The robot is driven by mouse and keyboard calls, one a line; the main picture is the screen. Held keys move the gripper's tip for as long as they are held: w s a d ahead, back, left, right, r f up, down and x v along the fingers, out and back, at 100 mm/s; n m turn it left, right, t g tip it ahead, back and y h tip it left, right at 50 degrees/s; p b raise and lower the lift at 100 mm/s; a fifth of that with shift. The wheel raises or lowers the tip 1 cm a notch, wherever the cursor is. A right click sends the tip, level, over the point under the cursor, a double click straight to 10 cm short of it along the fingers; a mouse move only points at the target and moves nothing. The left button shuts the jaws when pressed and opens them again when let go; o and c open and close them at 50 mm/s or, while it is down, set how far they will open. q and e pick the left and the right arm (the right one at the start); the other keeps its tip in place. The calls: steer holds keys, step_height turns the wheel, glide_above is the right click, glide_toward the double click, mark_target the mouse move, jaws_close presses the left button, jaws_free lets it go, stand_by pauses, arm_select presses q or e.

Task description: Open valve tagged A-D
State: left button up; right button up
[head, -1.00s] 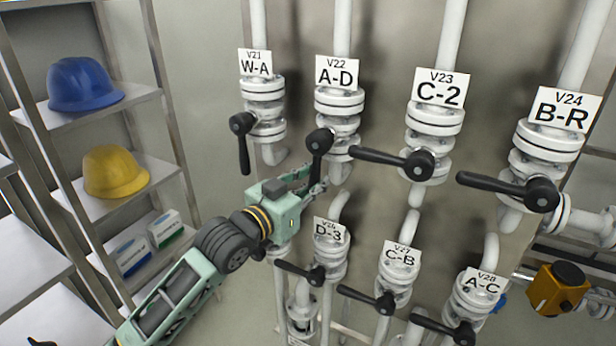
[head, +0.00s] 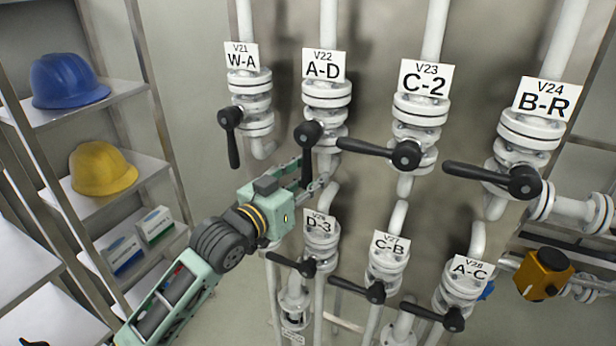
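The valve tagged A-D (head: 326,92) is in the upper row, under its white tag (head: 323,66) marked V22. Its black handle (head: 307,150) hangs straight down from a round hub, along the pipe. My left gripper (head: 308,172) reaches up to the handle from lower left. Its two fingers are spread, one to the upper left and one to the lower right, with the lower part of the handle between them in the picture. I cannot tell whether either finger touches it. My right gripper is not in view.
Valve W-A (head: 247,88) stands left with its handle down. Valve C-2 (head: 419,112) stands right; its sideways handle (head: 372,149) ends close to the A-D handle. Valves D-3 (head: 321,232), C-B (head: 387,255) and A-C (head: 463,290) are below. A shelf (head: 112,190) with helmets is at left.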

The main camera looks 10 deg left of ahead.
arm_select(q)
steer(key=shift+w, duration=0.1)
steer(key=shift+a, duration=0.1)
steer(key=shift+s+a, duration=0.2)
steer(key=shift+s, duration=0.2)
steer(key=v, duration=1.1)
